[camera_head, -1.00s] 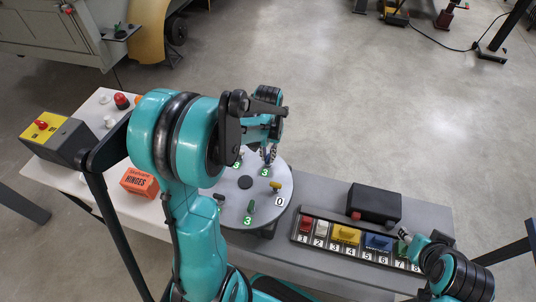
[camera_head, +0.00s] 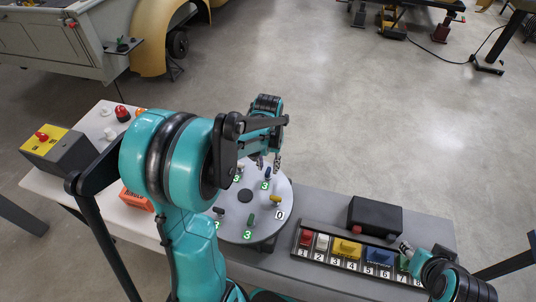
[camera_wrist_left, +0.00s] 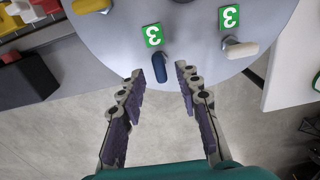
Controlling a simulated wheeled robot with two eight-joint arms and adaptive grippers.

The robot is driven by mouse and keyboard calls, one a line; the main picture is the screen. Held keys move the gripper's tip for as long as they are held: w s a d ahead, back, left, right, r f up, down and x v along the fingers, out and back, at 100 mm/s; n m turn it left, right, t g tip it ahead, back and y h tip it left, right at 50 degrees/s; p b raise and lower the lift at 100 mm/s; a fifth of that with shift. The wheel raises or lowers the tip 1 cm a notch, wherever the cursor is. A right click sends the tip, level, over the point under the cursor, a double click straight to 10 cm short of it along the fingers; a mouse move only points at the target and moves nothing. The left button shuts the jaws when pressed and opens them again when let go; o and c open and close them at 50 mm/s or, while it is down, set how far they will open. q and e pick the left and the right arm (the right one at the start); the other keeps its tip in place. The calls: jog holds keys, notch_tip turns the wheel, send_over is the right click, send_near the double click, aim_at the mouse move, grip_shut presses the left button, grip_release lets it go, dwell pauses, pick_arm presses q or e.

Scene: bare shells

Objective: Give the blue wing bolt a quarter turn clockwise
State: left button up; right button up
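The blue wing bolt (camera_head: 267,173) stands near the far edge of the round grey disc (camera_head: 232,222), by a green label reading 3. In the left wrist view the blue wing bolt (camera_wrist_left: 159,67) points nearly along the fingers, between and just beyond the fingertips. My left gripper (camera_head: 266,162) is open and empty at the disc's far edge; its spread fingers also show in the left wrist view (camera_wrist_left: 157,75). My right gripper (camera_head: 404,249) is low at the right, beside the button panel; its fingers are too small to judge.
A numbered button panel (camera_head: 300,259) and black box (camera_head: 375,214) stand right. An orange box (camera_head: 135,200) is left.

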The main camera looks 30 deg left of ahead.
aim_at(268, 170)
pick_arm(q)
notch_tip(268, 170, up, 10)
jog(key=shift+r, duration=0.2)
dwell(0.5)
